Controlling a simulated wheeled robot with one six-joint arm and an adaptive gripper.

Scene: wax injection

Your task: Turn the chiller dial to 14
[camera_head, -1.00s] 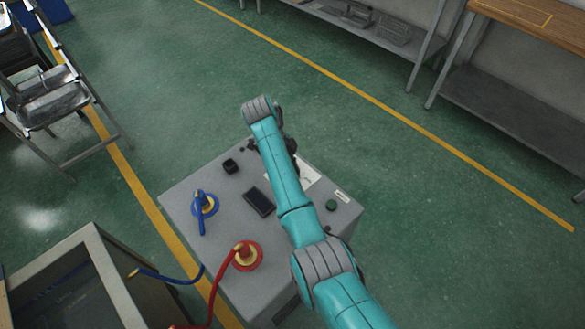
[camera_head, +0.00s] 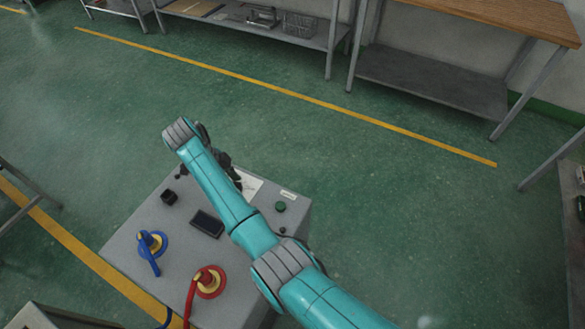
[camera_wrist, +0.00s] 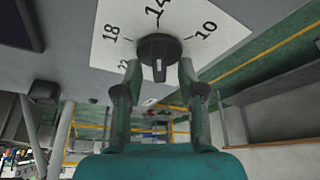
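The chiller (camera_head: 130,247) is a grey box standing below my arm in the head view. In the wrist view its black dial (camera_wrist: 160,48) sits on a white scale plate (camera_wrist: 110,20) marked 10, 14, 18 and partly hidden 22. The 14 is just above the dial. A pale mark shows on the dial's raised grip, on the side facing the picture's bottom. My gripper (camera_wrist: 160,70) is open, one finger on each side of the dial. I cannot tell whether the fingers touch it. In the head view my arm hides the dial.
The chiller top carries a blue valve (camera_head: 152,243), a red valve (camera_head: 209,282), a dark display (camera_head: 207,223), a black knob (camera_head: 169,197) and a green button (camera_head: 280,206). A wood-topped bench (camera_head: 500,18) and shelves stand at the back. The green floor between is clear.

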